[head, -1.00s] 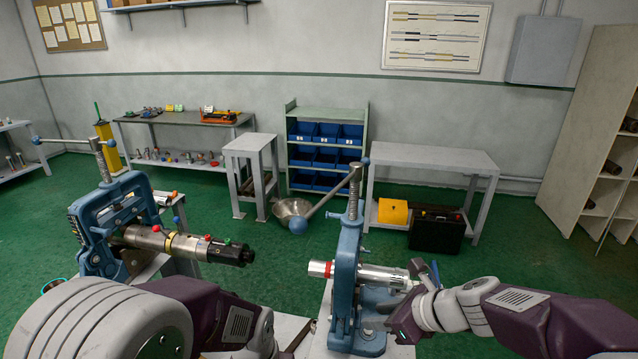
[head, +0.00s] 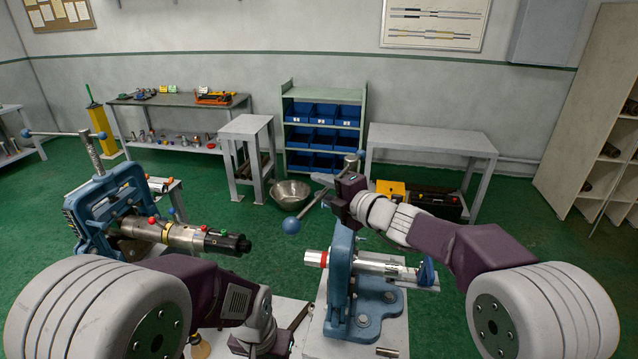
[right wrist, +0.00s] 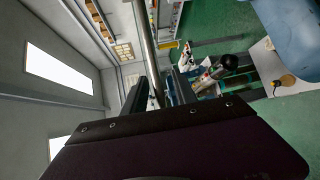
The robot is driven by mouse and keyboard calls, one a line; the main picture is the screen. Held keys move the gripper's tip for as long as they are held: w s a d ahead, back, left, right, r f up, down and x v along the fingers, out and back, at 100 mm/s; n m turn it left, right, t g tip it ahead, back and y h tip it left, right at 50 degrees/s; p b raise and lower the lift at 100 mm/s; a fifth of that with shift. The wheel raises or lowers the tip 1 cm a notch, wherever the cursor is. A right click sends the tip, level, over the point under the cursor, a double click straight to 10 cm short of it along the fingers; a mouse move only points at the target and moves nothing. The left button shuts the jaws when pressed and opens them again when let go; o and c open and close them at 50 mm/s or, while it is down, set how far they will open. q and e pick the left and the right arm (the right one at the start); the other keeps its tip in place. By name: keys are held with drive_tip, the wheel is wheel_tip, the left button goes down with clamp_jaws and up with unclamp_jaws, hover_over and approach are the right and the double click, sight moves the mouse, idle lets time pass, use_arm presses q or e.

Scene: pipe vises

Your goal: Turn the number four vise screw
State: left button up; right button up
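The right blue pipe vise (head: 342,275) stands on a pale stand and holds a silver pipe (head: 375,265) with a red band. Its slanted handle bar has blue ball ends, the lower one (head: 291,225) left of my right gripper (head: 327,190). That gripper is at the top of the vise and hides much of the screw and bar. In the right wrist view a grey metal bar (right wrist: 146,45) runs between its fingers, which look apart. The left blue vise (head: 100,205) holds a pipe with coloured knobs (head: 180,235). My left gripper (head: 285,340) is low; its fingers are unclear. No vise number is legible.
A metal bowl (head: 290,193) sits on the floor behind the vises. A shelf of blue bins (head: 325,120), a grey table (head: 430,138) and a workbench (head: 180,102) stand farther back. Green floor is open between the two vises.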

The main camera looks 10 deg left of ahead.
drive_tip(key=shift+w+a, duration=0.3)
drive_tip(key=shift+a, duration=0.25)
drive_tip(key=shift+f, duration=0.1)
clamp_jaws()
idle(0.9)
